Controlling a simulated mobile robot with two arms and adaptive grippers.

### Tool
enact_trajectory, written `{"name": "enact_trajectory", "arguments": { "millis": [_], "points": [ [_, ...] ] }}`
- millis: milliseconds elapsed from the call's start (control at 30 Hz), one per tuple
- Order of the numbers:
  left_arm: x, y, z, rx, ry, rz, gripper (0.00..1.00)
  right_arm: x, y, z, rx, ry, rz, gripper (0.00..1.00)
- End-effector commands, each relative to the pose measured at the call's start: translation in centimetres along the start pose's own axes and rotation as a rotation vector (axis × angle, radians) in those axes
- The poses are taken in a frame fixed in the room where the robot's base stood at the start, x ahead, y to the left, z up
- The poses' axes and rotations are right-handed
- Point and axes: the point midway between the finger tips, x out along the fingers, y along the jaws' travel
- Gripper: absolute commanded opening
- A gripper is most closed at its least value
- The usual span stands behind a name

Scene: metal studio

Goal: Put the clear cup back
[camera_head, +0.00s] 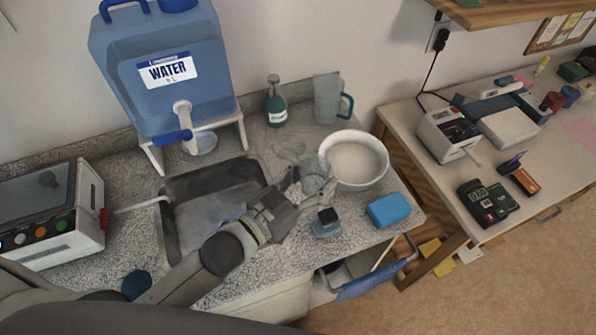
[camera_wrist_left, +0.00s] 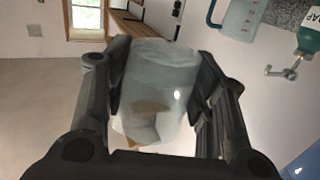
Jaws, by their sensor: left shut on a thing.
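The clear cup (camera_head: 314,178) is in my left gripper (camera_head: 297,194), over the counter between the sink and the white bowl. In the left wrist view the see-through cup (camera_wrist_left: 157,85) sits between the two dark fingers of the gripper (camera_wrist_left: 160,95), which press on its sides. In the head view the fingers partly hide the cup, and it overlaps the bowl's left edge. I cannot tell how high it is above the counter. My right gripper is not in view.
A white bowl (camera_head: 357,160), blue sponge (camera_head: 389,210) and small dark-topped bottle (camera_head: 326,222) surround the gripper. A faint clear round thing (camera_head: 289,148) lies behind it. Soap bottle (camera_head: 276,104) and pitcher (camera_head: 328,98) stand at the back; the water tank (camera_head: 165,75) stands behind the sink (camera_head: 212,205).

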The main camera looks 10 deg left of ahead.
Motion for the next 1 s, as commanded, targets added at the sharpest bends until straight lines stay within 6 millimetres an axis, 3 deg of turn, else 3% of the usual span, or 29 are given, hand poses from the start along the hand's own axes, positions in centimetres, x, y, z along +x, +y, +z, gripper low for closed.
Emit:
{"name": "enact_trajectory", "arguments": {
  "millis": [167, 400, 800, 1000],
  "points": [
    [1.5, -3.6, 1.3, 0.004, -0.001, -0.003, 0.26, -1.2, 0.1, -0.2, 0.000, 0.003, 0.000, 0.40],
    [2.8, -5.9, 4.8, -0.001, -0.001, -0.002, 0.26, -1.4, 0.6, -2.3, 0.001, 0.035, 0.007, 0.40],
    [3.6, -7.7, 7.2, -0.001, 0.000, -0.001, 0.26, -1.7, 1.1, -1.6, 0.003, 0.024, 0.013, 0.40],
    [3.8, -7.7, 9.6, -0.003, 0.001, -0.002, 0.26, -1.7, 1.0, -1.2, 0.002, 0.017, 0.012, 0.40]
  ]
}}
